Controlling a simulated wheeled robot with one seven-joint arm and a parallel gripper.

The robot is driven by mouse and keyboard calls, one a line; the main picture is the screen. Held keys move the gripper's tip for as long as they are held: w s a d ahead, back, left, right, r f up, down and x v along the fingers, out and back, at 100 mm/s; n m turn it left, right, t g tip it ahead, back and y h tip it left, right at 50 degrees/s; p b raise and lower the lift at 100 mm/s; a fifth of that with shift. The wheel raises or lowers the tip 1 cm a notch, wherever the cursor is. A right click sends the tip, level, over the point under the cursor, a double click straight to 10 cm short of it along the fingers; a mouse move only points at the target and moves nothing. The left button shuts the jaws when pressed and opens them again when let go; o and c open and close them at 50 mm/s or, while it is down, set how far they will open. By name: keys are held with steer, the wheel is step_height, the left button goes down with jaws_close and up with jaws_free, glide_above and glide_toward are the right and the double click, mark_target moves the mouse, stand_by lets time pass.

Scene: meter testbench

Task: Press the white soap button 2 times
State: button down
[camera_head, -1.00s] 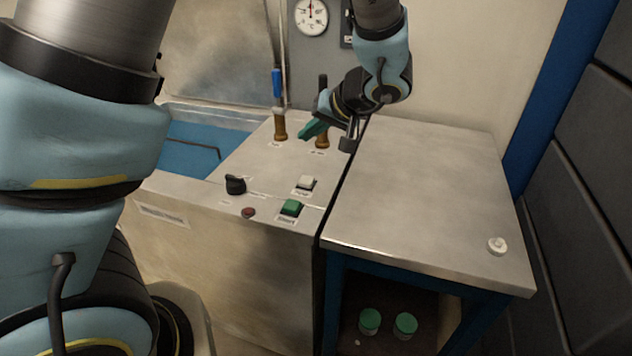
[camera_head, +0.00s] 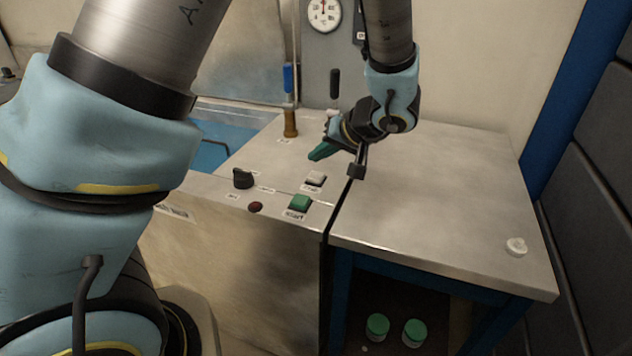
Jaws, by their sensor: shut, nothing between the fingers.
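The white soap button (camera_head: 316,178) is a small square button on the steel bench top, behind the green button (camera_head: 300,202). A small label lies in front of it. My gripper (camera_head: 314,156) has green fingertips, is shut and empty, and hangs above and just behind the white button. A gap shows between the fingertips and the button in this view; the exact height is hard to tell.
A black knob (camera_head: 243,178) and a red button (camera_head: 256,207) sit left of the green button. A brown-based lever (camera_head: 290,122) stands behind. A steel side table (camera_head: 440,210) with a white round piece (camera_head: 516,247) is on the right. Two green-lidded jars (camera_head: 377,326) are below.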

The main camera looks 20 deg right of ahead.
mark_target(319, 177)
steer(key=shift+f+b, duration=0.7)
steer(key=shift+f, duration=0.35)
steer(key=shift+f+b, duration=0.15)
steer(key=shift+b, duration=0.15)
stand_by(1.1)
steer(key=shift+f+b, duration=0.25)
steer(key=shift+b, duration=0.3)
steer(key=shift+f+b, duration=0.4)
steer(key=shift+b, duration=0.2)
stand_by(0.7)
steer(key=shift+r, duration=0.85)
steer(key=shift+r, duration=0.1)
steer(key=shift+r+p, duration=1.25)
steer(key=shift+r, duration=1.15)
stand_by(0.3)
